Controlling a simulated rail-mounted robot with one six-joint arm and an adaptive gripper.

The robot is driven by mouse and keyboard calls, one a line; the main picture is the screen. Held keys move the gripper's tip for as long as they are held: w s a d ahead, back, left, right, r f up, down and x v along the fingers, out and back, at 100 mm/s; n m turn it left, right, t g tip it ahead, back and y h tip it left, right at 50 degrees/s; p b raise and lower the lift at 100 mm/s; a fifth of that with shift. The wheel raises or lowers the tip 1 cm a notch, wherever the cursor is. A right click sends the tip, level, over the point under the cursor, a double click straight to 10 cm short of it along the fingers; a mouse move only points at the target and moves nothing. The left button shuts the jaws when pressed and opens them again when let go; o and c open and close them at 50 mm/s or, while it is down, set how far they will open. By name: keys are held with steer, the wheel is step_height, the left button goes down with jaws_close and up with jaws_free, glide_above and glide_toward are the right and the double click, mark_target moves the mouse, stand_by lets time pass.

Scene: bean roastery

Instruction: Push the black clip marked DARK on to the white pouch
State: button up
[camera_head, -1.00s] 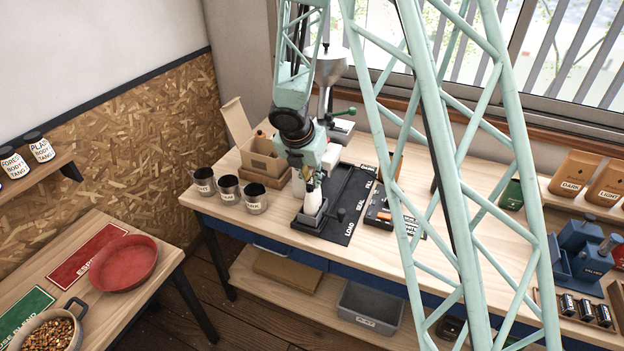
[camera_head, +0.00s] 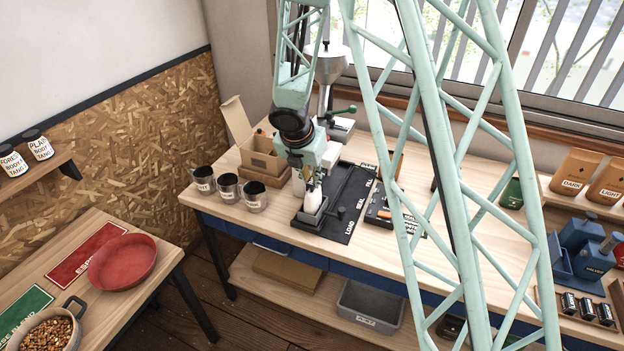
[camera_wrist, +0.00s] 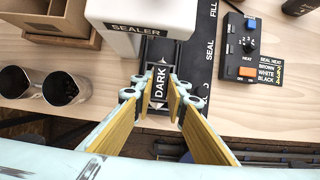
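The white pouch (camera_head: 313,202) stands upright in a dark grey holder (camera_head: 311,217) at the LOAD end of the black track. My gripper (camera_head: 311,181) is directly above the pouch in the head view. The clip is too small to make out there, and whether it touches the pouch top cannot be told.
The white sealer (camera_wrist: 140,14) is close beside my gripper. The control box (camera_wrist: 246,45) stands to the right of the black track (camera_head: 347,205). Several metal cups (camera_head: 228,187) and an open carton (camera_head: 262,150) stand to the left. The bench front is clear.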

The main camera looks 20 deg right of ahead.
stand_by(0.4)
steer(key=o, duration=1.2)
steer(key=shift+o, duration=0.2)
steer(key=shift+r+p, duration=3.35)
steer(key=shift+r, duration=0.1)
